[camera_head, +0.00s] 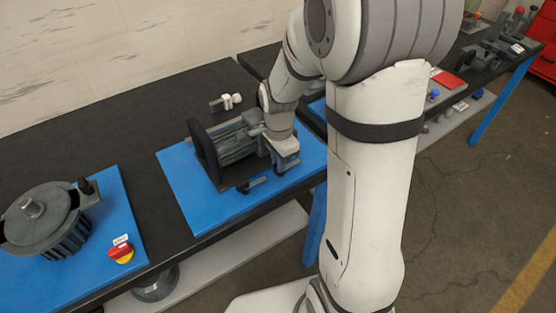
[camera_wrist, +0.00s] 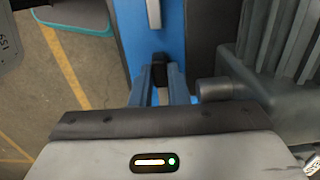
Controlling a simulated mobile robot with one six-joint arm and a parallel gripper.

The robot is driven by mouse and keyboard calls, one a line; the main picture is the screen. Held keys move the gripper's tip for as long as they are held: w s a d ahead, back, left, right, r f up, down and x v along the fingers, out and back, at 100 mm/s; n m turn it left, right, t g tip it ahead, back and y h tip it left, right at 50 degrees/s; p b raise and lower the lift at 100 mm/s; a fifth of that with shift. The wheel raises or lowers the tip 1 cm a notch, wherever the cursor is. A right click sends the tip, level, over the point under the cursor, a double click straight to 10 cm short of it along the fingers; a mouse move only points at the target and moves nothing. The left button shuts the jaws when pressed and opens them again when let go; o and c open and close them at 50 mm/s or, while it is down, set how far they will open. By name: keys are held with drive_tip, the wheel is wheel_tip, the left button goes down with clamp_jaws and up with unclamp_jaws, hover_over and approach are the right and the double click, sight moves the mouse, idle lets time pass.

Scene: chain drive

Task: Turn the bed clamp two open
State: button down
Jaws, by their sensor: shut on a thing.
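A dark ribbed machine (camera_head: 232,148) sits on a blue mat (camera_head: 180,190). A small dark clamp (camera_head: 252,184) lies at its front edge, and its grey bar (camera_wrist: 153,14) seems to show at the top of the wrist view. My gripper (camera_head: 285,164) is at the machine's right front corner, pointing down. In the wrist view, my two fingers (camera_wrist: 161,86) are shut on a small dark clamp handle (camera_wrist: 159,66) beside the machine's dark body (camera_wrist: 270,115). The rest of this clamp is hidden by my gripper. I cannot read which clamp is number two.
A second machine with a round top (camera_head: 42,218) and a red-yellow switch (camera_head: 121,250) stand at the left. A small white-and-dark fitting (camera_head: 228,102) lies behind the ribbed machine. The black bench top (camera_head: 130,130) is clear between the blue mats.

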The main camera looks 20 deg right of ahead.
drive_tip(key=c, duration=1.4)
unclamp_jaws()
drive_tip(key=shift+r, duration=0.1)
wheel_tip(320, 180, up, 8)
drive_tip(key=shift+f, duration=0.15)
drive_tip(key=s+r+n+t, duration=0.1)
drive_tip(key=s+r+n, duration=0.1)
drive_tip(key=s+n, duration=0.5)
drive_tip(key=s+r+n+t, duration=0.1)
drive_tip(key=s+r+n, duration=0.2)
drive_tip(key=s+n, duration=0.4)
drive_tip(key=shift+s+d+r+n+t, duration=0.3)
drive_tip(key=shift+s+d+r+t, duration=0.05)
drive_tip(key=shift+s+t, duration=0.05)
